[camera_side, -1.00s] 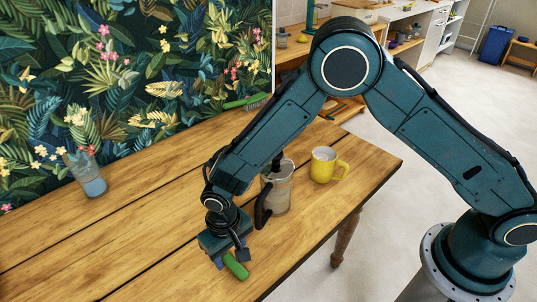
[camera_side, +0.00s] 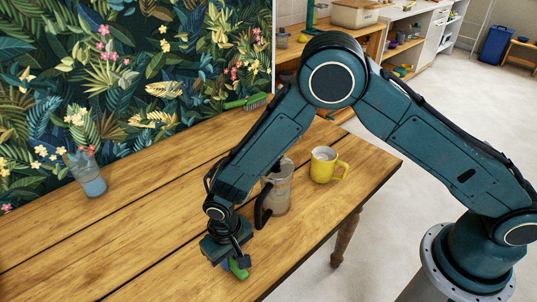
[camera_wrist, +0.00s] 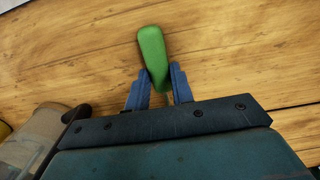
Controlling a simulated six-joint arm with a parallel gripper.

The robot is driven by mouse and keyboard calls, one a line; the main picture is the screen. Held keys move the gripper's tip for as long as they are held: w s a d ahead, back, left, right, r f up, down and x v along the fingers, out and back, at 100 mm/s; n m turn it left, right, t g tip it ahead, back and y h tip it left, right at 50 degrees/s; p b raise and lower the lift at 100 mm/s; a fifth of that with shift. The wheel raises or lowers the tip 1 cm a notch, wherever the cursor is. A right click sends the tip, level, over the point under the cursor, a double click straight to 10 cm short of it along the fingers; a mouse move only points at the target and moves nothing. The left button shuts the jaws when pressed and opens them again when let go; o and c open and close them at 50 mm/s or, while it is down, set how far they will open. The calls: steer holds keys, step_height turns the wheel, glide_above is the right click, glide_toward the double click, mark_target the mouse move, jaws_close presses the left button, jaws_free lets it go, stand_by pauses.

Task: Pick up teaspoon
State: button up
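A smooth green handle-like thing (camera_wrist: 151,50) lies on the wooden table in the wrist view, its narrower end between my two blue fingers. It also shows in the side view (camera_side: 238,269), partly hidden under my gripper. I cannot tell whether it is the teaspoon; no spoon bowl is visible. My gripper (camera_side: 232,263) is low over the table near its front edge. Its fingers are apart, one on each side of the green thing. They are close to its sides, and I see no firm grip on it.
A clear jug (camera_side: 281,190) with a dark handle stands just behind my gripper. A yellow mug (camera_side: 325,166) is to its right. A glass (camera_side: 88,177) stands at the left by the leafy wall. A green brush (camera_side: 247,102) lies at the back. The left tabletop (camera_side: 90,245) is clear.

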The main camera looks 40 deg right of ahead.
mark_target(231, 260)
jaws_close()
steer(key=shift+r, duration=0.15)
step_height(231, 260, up, 20)
stand_by(0.6)
stand_by(0.5)
